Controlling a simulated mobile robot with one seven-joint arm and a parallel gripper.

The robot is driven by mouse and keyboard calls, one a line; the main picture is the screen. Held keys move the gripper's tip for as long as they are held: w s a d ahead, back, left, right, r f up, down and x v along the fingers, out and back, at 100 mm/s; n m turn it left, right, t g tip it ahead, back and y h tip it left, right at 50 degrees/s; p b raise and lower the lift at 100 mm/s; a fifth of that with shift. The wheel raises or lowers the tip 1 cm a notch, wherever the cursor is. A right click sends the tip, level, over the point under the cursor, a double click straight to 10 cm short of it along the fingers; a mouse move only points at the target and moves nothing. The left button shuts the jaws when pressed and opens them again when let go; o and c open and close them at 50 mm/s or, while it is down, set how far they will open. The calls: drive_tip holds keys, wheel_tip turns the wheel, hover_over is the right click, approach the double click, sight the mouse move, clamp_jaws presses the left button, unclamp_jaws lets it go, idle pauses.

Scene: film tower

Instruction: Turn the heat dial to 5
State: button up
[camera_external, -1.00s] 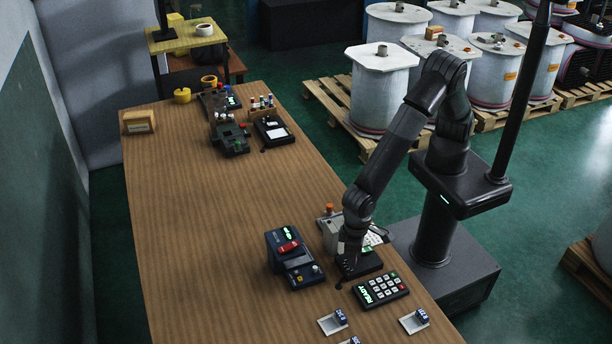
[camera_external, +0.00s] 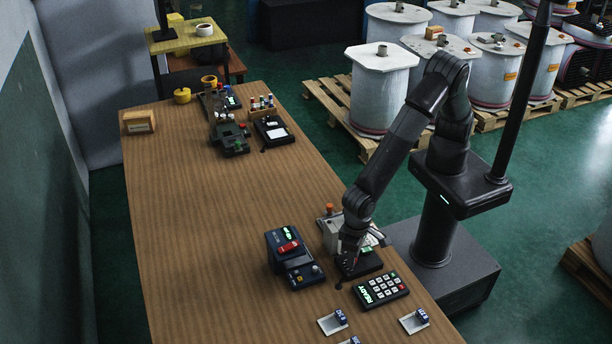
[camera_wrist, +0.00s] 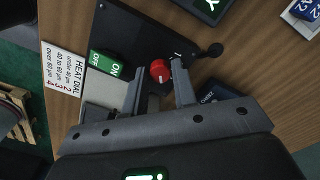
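The red heat dial (camera_wrist: 160,71) with a pale pointer mark sits on a black device in the wrist view. The black device (camera_external: 364,266) also shows in the external view, under my gripper, where the dial is hidden. My gripper (camera_wrist: 158,72) points down over it, with one finger on each side of the dial. Small gaps seem to show between fingers and dial; contact is not visible. A digit like 1 is beside the right finger. The other dial marks cannot be read. A green ON/OFF switch (camera_wrist: 106,66) is left of the dial.
A black knobbed lever (camera_wrist: 215,50) is right of the dial. A keypad (camera_external: 381,289) reading READY and a blue device (camera_external: 293,259) stand nearby. The table's middle (camera_external: 220,210) is clear.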

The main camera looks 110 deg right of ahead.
drive_tip(key=o, duration=0.3)
drive_tip(key=shift+o, duration=0.2)
wheel_tip(320, 180, up, 11)
idle(0.3)
drive_tip(key=shift+f, duration=0.1)
